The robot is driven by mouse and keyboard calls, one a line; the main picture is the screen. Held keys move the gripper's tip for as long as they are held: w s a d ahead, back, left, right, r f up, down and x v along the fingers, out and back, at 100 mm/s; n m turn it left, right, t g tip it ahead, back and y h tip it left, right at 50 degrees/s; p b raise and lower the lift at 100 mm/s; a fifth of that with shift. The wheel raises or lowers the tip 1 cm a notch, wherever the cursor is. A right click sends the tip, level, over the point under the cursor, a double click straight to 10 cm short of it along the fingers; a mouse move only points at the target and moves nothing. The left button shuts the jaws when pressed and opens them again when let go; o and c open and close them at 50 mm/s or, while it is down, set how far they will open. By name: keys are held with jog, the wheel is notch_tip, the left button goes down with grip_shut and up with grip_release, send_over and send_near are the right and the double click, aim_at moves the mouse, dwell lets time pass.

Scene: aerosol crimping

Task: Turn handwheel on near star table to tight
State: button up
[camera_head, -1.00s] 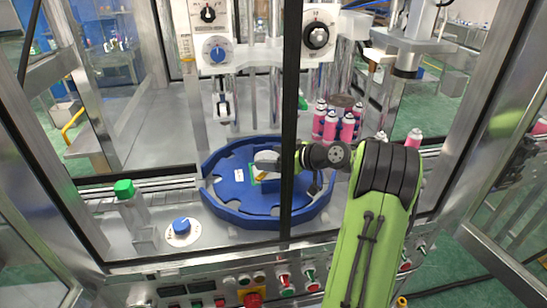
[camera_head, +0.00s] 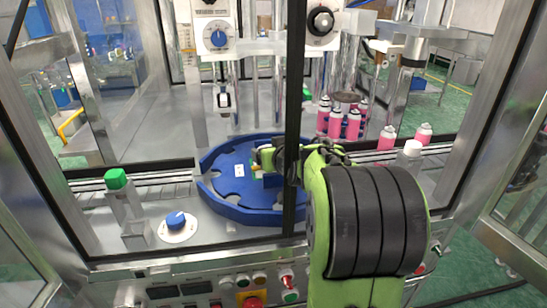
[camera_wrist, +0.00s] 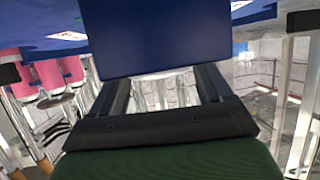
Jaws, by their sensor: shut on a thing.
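The near star table (camera_head: 225,200) is a blue notched disc with a raised rim inside the machine. My gripper (camera_head: 262,160) is low over its middle, in front of and left of my green and black arm. In the wrist view a flat blue piece (camera_wrist: 180,40) covers the space between the dark finger links, and the fingertips are hidden. I cannot read how tight the handwheel is.
A dark door post (camera_head: 293,110) stands right beside my gripper. Pink cans (camera_head: 335,122) stand behind right, more (camera_head: 387,138) right of my arm. A blue knob (camera_head: 177,218) on a white dial and a green-capped post (camera_head: 116,180) are front left. Buttons (camera_head: 252,301) line the front panel.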

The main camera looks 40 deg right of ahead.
jog(key=shift+w+a+m+g+h, duration=0.1)
jog(key=shift+a+m+g+h, duration=0.15)
jog(key=shift+m+h, duration=0.5)
jog(key=shift+d+h, duration=0.1)
jog(key=shift+h, duration=0.15)
jog(key=o, duration=1)
jog(key=shift+g, duration=0.25)
jog(key=p+v, duration=0.2)
jog(key=v, duration=1.3)
jog(key=shift+s+r, duration=0.15)
jog(key=shift+s, duration=0.25)
